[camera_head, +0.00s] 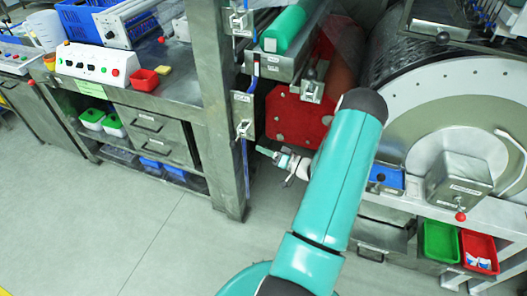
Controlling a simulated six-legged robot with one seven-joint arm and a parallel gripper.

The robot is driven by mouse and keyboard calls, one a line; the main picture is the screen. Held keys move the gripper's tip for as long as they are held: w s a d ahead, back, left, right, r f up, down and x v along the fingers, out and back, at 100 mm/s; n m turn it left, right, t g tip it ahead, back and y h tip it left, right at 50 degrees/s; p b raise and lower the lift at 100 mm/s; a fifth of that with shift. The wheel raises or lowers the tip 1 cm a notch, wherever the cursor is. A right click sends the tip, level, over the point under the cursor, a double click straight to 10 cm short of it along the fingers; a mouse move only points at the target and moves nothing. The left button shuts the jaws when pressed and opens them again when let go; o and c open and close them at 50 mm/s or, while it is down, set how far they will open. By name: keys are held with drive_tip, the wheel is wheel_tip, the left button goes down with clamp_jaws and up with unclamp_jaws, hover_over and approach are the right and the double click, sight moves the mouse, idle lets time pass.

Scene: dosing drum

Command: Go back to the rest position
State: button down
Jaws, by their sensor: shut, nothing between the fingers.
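My teal arm (336,175) rises from the bottom middle to a black elbow joint (363,103). My gripper (262,151) appears to be the small white and teal end jutting out to the left from behind the arm. It is small and partly hidden, and points left towards a metal table leg. Its tip looks closed and nothing shows in it. It shows in front of the gap below a red machine housing (295,119); its exact distance from that housing cannot be told.
A large drum (456,100) stands at right, with a blue tray (386,180) and a metal box (459,181) at its front. Green (439,241) and red (480,247) bins sit below. A workbench (184,88) with a control box (92,65) stands at left. The floor (150,235) at lower left is clear.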

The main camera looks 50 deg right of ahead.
drive_tip(key=shift+s, duration=0.1)
drive_tip(key=w+a+r+n+g+y, duration=0.1)
drive_tip(key=a+r+n+g+y, duration=0.1)
drive_tip(key=a+r+g, duration=0.45)
drive_tip(key=w+a+r+n+g+y, duration=0.1)
drive_tip(key=a+r+n+g+y, duration=0.2)
drive_tip(key=a, duration=0.7)
drive_tip(key=w+a+r+n+g+y, duration=0.1)
drive_tip(key=a+r+g, duration=0.4)
drive_tip(key=a, duration=0.4)
drive_tip(key=s+a+r+t+h, duration=0.1)
drive_tip(key=s+a+r+h, duration=1)
drive_tip(key=s+r, duration=0.4)
drive_tip(key=shift+a, duration=0.55)
drive_tip(key=shift+t, duration=0.25)
idle(0.9)
